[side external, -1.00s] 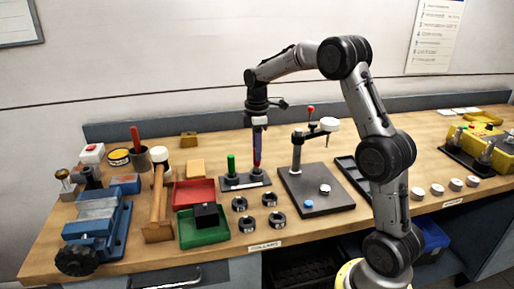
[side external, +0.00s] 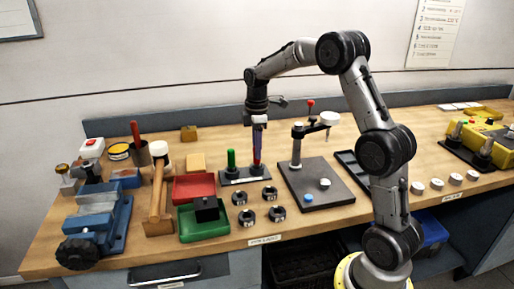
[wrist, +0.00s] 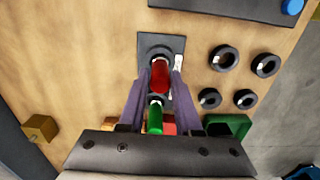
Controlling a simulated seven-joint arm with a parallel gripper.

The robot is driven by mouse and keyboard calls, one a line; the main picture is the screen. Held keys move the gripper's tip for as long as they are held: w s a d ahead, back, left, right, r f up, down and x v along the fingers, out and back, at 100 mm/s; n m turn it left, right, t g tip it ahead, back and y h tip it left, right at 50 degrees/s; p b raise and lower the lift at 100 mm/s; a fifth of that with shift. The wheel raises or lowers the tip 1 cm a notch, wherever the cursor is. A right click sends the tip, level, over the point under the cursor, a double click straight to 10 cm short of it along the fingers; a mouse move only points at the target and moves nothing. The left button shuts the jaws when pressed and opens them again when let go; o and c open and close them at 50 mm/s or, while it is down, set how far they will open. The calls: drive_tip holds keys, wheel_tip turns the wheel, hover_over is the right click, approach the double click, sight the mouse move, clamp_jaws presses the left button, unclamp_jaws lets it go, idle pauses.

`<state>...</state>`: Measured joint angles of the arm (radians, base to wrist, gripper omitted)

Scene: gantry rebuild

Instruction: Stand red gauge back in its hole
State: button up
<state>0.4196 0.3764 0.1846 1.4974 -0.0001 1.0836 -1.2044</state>
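The red gauge (wrist: 160,75) is upright between the two fingers of my gripper (wrist: 158,88), which look closed on it. In the side view the red gauge (side external: 257,158) shows as a thin red strip beside the purple finger. Its lower end is at the right part of the dark gauge stand (side external: 238,178), over or in the ring-edged hole there. I cannot tell how deep it sits. The green gauge (side external: 231,160) stands upright in the left part of the stand. It shows just nearer in the wrist view (wrist: 155,120).
Several dark rings (side external: 270,193) lie in front of the stand. Red (side external: 193,188) and green (side external: 217,231) trays are to the left. A dark plate with an indicator post (side external: 297,148) stands close on the right. A hammer (side external: 158,200) and blue vise (side external: 95,222) are farther left.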

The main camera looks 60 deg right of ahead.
drive_tip(key=o, duration=0.4)
wheel_tip(320, 180, up, 14)
drive_tip(key=shift+f, duration=0.1)
idle(0.5)
idle(0.5)
